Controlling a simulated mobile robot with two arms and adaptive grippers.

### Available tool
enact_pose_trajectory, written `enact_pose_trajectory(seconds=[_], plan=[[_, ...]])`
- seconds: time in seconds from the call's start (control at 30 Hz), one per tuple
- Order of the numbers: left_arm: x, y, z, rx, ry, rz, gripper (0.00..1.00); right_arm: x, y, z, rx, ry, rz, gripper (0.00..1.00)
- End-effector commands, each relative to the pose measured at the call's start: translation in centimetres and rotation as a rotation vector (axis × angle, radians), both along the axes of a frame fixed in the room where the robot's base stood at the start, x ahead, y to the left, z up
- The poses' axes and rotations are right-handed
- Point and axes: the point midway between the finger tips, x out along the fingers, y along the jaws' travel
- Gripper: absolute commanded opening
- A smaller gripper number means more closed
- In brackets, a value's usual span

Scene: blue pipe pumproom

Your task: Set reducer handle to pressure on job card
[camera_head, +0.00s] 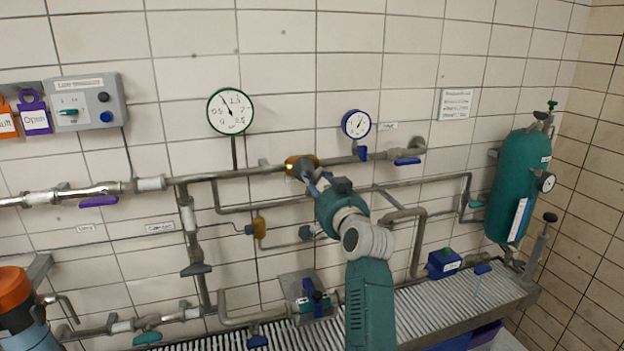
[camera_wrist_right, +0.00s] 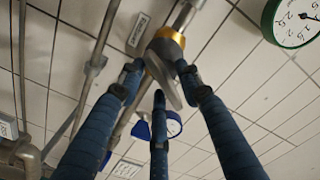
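The gauge needle points to the upper left, between 0.5 and 1.5. The job card (camera_head: 456,104) seems to be the white wall sheet; its text is unreadable. My left gripper is not in view.
A small blue gauge (camera_head: 356,124) and a blue-handled valve (camera_head: 407,161) are right of the reducer. A green tank (camera_head: 518,187) stands at right. A grey switch box (camera_head: 86,102) with tags hangs at left. Pipes run below my arm, above a ribbed bench (camera_head: 470,296).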

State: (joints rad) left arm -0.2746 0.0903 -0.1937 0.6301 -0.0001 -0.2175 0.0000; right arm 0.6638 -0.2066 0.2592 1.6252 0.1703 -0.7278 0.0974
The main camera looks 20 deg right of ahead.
Motion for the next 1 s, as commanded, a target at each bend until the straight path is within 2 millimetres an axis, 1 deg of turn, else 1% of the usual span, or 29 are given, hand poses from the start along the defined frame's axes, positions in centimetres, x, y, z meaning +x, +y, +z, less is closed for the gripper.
enact_pose_trajectory(seconds=[0.07,0.1,0.17,0.2,0.23,0.3,0.4,0.57,0.7,0.8,0.87,1.0], plan=[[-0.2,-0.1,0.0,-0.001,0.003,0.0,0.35,0.0,-0.2,0.3,0.0,-0.006,-0.004,0.34],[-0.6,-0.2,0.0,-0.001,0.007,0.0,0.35,0.0,-0.2,0.3,0.0,-0.006,-0.004,0.34],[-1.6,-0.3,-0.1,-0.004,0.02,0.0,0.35,0.0,-0.2,0.3,0.0,-0.006,-0.004,0.34],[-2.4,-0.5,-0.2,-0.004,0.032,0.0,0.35,0.0,-0.2,0.3,0.0,-0.005,-0.003,0.34],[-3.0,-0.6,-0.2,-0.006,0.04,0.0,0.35,0.0,-0.2,0.3,0.0,-0.005,-0.003,0.32],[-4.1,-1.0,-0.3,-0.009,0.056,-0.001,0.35,0.0,-0.2,0.3,0.0,-0.005,-0.003,0.18],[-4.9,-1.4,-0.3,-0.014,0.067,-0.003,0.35,0.0,-0.2,0.3,0.0,-0.005,-0.003,0.0],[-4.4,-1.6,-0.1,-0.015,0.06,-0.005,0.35,0.0,-0.1,0.3,0.01,-0.004,-0.003,0.0],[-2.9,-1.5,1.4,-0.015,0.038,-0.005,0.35,0.0,-0.2,0.5,0.145,0.002,-0.004,0.0],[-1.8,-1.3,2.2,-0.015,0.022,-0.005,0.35,0.0,-0.1,0.4,0.249,0.007,-0.004,0.0],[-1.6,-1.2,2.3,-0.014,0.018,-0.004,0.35,0.0,-0.1,0.2,0.283,0.007,-0.004,0.0],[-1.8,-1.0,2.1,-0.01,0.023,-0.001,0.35,0.0,-0.2,0.1,0.294,0.005,-0.005,0.0]])
